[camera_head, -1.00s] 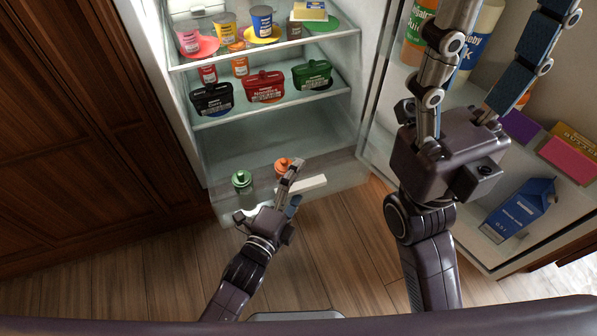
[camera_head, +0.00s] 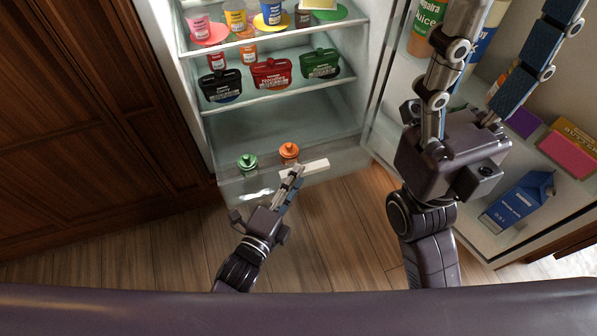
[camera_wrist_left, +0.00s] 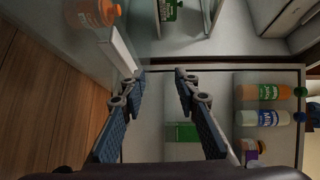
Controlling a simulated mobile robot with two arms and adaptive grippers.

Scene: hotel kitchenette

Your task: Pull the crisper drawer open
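The crisper drawer (camera_head: 345,162) is the clear bin at the bottom of the open fridge. Its pale bar handle (camera_head: 314,166) is on the front and shows in the left wrist view (camera_wrist_left: 120,50). My left gripper (camera_head: 293,176) is at the handle's left part, on the near side. In the wrist view its fingers (camera_wrist_left: 158,80) are apart with nothing between them; the handle's end is close to the left fingertip, and I cannot tell whether they touch. My right gripper (camera_head: 490,85) is open and empty, raised in front of the fridge door.
A green-capped bottle (camera_head: 248,163) and an orange-capped bottle (camera_head: 289,153) are in the drawer. Shelves above hold tubs and cups. The open fridge door (camera_head: 480,245) with cartons and bottles is at the right. The wood floor (camera_head: 340,225) before the drawer is clear.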

